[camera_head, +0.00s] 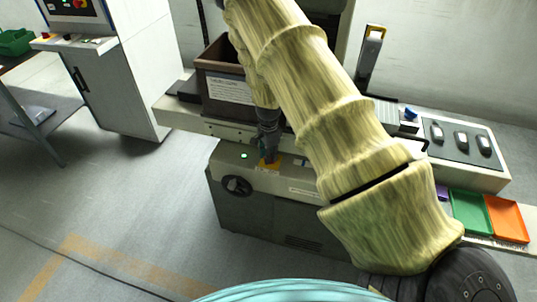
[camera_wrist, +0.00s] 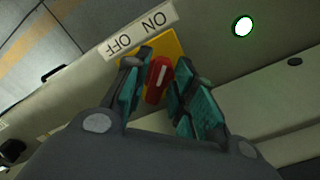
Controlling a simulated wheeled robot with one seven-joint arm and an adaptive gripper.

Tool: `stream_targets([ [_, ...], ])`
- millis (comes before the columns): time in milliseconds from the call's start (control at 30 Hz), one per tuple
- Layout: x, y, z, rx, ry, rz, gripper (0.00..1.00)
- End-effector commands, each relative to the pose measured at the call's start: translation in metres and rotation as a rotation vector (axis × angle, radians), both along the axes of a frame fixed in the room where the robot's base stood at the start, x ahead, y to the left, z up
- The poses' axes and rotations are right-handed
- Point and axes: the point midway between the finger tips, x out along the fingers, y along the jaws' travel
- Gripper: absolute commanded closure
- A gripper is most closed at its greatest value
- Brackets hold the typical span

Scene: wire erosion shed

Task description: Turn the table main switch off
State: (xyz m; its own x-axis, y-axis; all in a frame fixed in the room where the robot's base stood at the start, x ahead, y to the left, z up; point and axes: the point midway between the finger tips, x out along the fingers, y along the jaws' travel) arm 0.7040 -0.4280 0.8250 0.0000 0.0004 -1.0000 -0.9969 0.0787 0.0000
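The table main switch is a red knob (camera_wrist: 158,84) with a white line, on a yellow plate (camera_wrist: 182,47). Beside it a white label (camera_wrist: 139,30), upside down in the wrist view, reads ON and OFF. The white line points up, nearer to the ON side. My gripper (camera_wrist: 158,92) has one finger on each side of the knob, with narrow gaps showing; I cannot tell if either finger touches it. In the head view my gripper (camera_head: 268,150) points down at the yellow plate (camera_head: 268,166), and the knob is hidden.
A lit green lamp (camera_head: 243,155) and a black rotary knob (camera_head: 237,186) sit on the same grey cabinet front. A brown bin (camera_head: 222,88) stands above. Green (camera_head: 469,212) and orange (camera_head: 507,219) trays lie at right.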

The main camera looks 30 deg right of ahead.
Motion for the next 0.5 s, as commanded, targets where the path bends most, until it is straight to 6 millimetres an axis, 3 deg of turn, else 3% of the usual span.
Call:
stream_targets([
  [33, 0.0, 0.0, 0.0001, 0.0, 0.0, 0.0, 0.9],
  [100, 0.0, 0.0, 0.0001, 0.0, 0.0, 0.0, 1.0],
  [500, -0.0002, 0.0, -0.0005, 0.001, -0.001, 0.045, 1.0],
])
